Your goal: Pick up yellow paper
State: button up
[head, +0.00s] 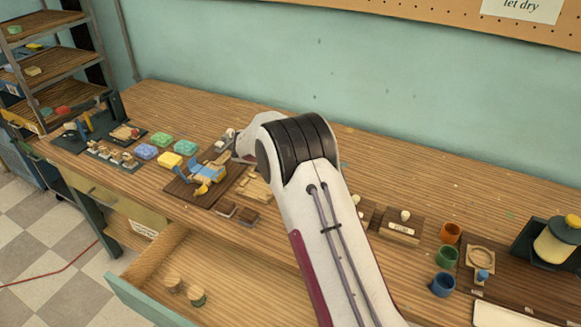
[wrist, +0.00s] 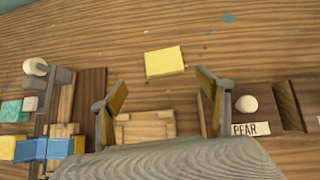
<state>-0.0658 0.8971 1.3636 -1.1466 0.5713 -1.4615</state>
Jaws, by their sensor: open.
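The yellow paper (wrist: 164,61) lies flat on the wooden bench, a small pale yellow rectangle in the upper middle of the wrist view. My gripper (wrist: 162,87) is open and empty, its two fingers spread wide apart. The paper shows beyond the fingertips, roughly centred between them and not touched by either. In the head view my arm blocks the sight of both the paper and my gripper.
A wooden block (wrist: 145,127) lies between my fingers in the wrist view. Bare bench surrounds the paper. A drawer (head: 220,270) stands open in front.

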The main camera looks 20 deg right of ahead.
jog(key=shift+x, duration=0.85)
jog(key=shift+w+d+f, duration=0.25)
jog(key=shift+d+f, duration=0.25)
jog(key=shift+w+d+f, duration=0.25)
jog(key=shift+d+f, duration=0.25)
jog(key=shift+f, duration=0.05)
jog(key=shift+x, duration=1.1)
jog(key=c, duration=0.8)
